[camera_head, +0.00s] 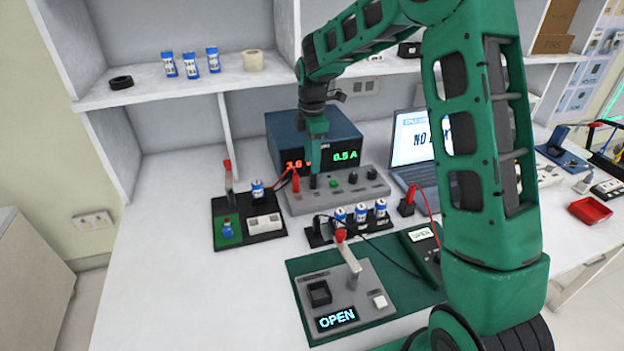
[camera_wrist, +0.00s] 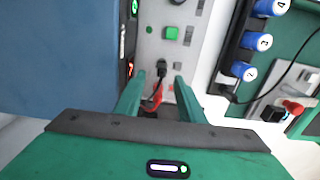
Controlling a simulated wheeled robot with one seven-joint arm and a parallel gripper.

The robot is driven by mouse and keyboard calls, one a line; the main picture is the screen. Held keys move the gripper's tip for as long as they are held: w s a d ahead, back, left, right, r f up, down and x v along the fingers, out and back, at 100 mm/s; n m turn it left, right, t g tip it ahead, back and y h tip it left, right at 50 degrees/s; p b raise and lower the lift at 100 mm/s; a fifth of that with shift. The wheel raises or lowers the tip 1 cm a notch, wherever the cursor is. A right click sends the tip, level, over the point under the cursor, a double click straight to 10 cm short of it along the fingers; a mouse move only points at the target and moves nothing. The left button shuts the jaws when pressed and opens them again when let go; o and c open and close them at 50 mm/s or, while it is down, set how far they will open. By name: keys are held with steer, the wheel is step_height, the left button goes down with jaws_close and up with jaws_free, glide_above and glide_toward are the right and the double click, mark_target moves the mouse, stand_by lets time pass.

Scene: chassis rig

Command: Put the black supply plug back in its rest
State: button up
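My gripper (camera_head: 314,166) points down at the grey front panel (camera_head: 353,194) below the blue power supply (camera_head: 340,133). In the wrist view its two fingers (camera_wrist: 158,84) are wide apart. A black plug (camera_wrist: 161,69) stands in the panel between and just beyond the fingertips, with no finger seen touching it. In the head view the black plug (camera_head: 313,182) shows right below the fingers. A red plug (camera_head: 295,181) with red leads is at the panel's left end; the wrist view shows red wire (camera_wrist: 153,103) between the fingers. I cannot tell which fixture is the plug's rest.
A black rack with blue cells (camera_head: 360,213) stands in front of the panel, a black cable running past it. A red plug in a black holder (camera_head: 407,206) and a laptop (camera_head: 414,140) are to the right. A grey fixture reading OPEN (camera_head: 378,301) lies in front.

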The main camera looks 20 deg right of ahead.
mark_target(313, 179)
steer(key=shift+s+f, duration=0.1)
steer(key=shift+f, duration=2.55)
jaws_close()
